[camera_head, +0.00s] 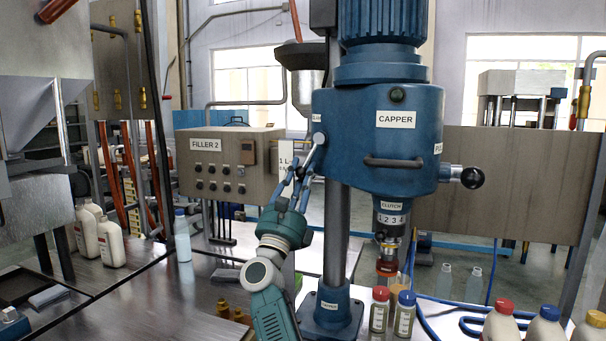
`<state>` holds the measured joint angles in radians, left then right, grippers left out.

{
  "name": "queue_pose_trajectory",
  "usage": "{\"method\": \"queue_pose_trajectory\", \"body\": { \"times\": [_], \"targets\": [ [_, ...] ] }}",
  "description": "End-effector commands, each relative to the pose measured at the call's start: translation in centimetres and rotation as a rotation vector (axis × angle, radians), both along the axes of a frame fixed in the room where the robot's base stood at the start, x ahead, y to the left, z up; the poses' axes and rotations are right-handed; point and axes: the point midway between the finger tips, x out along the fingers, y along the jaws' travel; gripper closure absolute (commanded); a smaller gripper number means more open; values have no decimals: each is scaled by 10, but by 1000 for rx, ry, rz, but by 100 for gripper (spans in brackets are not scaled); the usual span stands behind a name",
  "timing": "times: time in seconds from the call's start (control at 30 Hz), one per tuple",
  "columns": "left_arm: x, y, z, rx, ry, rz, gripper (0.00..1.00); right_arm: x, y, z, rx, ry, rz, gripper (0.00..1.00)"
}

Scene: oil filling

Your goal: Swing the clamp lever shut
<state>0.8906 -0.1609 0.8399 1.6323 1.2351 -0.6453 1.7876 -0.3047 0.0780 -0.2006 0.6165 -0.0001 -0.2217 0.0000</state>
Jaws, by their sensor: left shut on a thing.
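The blue capper head (375,145) sits on a grey column (337,235) with a blue foot. A light metal lever, which I take to be the clamp lever (319,137), shows a rounded end at the left side of the head. My left gripper (309,160) reaches up from below and is shut on this lever. Its fingers hide most of the lever, so I cannot tell how far it is swung. My right gripper is not in view.
A dark ball-ended handle (472,178) sticks out at the capper's right. Below the capper's chuck (387,262) stand capped small bottles (404,315). The Filler 2 box (230,163) is behind on the left. White bottles (111,243) stand at left. Blue tubing (440,325) lies at right.

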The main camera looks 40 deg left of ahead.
Motion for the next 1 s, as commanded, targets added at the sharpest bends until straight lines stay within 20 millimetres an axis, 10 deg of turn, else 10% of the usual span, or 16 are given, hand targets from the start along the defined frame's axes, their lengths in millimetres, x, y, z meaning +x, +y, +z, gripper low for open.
{"method": "queue_pose_trajectory", "body": {
  "times": [0.17,0.27,1.0],
  "targets": [
    [1,-2,-2,0,2,-4,87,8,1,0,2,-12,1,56],
    [1,-2,-2,1,3,-4,58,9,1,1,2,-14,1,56],
    [-45,-14,-42,1,5,-3,58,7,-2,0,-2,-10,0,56]
  ]
}}
